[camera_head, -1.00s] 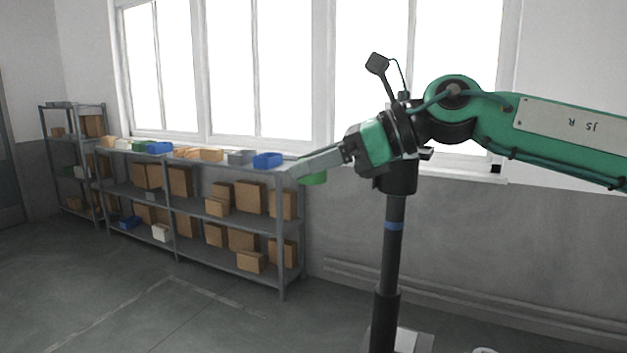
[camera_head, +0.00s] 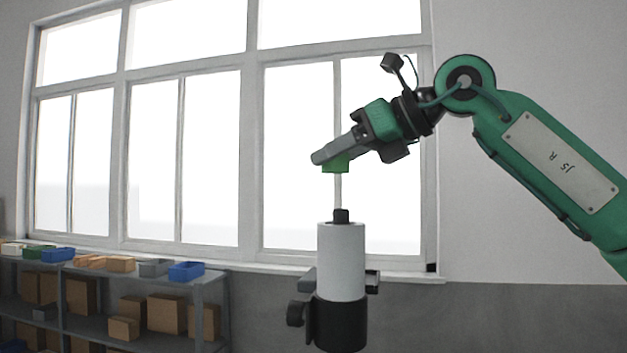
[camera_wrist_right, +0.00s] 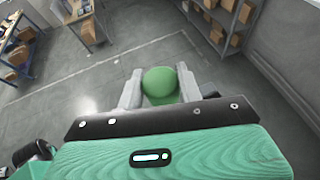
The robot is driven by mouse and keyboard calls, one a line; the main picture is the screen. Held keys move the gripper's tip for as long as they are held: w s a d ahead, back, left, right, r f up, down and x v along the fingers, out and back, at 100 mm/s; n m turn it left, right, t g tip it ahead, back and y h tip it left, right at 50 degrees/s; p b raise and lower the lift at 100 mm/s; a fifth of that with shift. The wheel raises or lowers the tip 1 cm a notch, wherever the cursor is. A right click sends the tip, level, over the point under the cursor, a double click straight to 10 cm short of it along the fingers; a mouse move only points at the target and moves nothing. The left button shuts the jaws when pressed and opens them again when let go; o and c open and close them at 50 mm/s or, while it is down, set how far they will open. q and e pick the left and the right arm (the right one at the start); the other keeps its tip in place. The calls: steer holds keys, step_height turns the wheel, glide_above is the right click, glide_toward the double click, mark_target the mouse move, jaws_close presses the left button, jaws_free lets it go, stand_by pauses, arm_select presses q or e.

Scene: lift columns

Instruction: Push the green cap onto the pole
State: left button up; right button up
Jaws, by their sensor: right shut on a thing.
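My right gripper (camera_head: 322,160) is shut on the green cap (camera_head: 336,167), which sticks out below the fingers in the head view. In the right wrist view the cap (camera_wrist_right: 160,82) shows as a round green shape between the two grey fingers. Below it in the head view stands an upright pole (camera_head: 341,262), a white cylinder with a narrow black top and a black clamp-like lower part. The cap shows above the black top with a clear gap. Whether it is exactly in line in depth cannot be told. My left gripper is not in view.
A shelf (camera_head: 214,290) with cardboard boxes and a blue bin (camera_head: 186,271) stands at the lower left. A bright window (camera_head: 210,150) fills the background. The wrist view shows open grey floor (camera_wrist_right: 90,90) and more shelves at the edges.

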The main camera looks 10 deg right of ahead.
steer(key=shift+s+d+r, duration=0.15)
steer(key=shift+s+r, duration=0.1)
steer(key=shift+s, duration=0.1)
steer(key=shift+s+b, duration=0.3)
steer(key=shift+s, duration=0.6)
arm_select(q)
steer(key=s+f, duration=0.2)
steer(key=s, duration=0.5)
arm_select(e)
steer(key=shift+w+f+b, duration=0.1)
steer(key=shift+f+b, duration=0.35)
steer(key=shift+f, duration=0.25)
steer(key=f+b, duration=0.2)
steer(key=f, duration=0.1)
steer(key=shift+w+f, duration=0.3)
steer(key=shift+w, duration=0.05)
steer(key=shift+s+r, duration=0.1)
steer(key=shift+s, duration=0.05)
steer(key=shift+f+b, duration=0.45)
steer(key=shift+b, duration=0.05)
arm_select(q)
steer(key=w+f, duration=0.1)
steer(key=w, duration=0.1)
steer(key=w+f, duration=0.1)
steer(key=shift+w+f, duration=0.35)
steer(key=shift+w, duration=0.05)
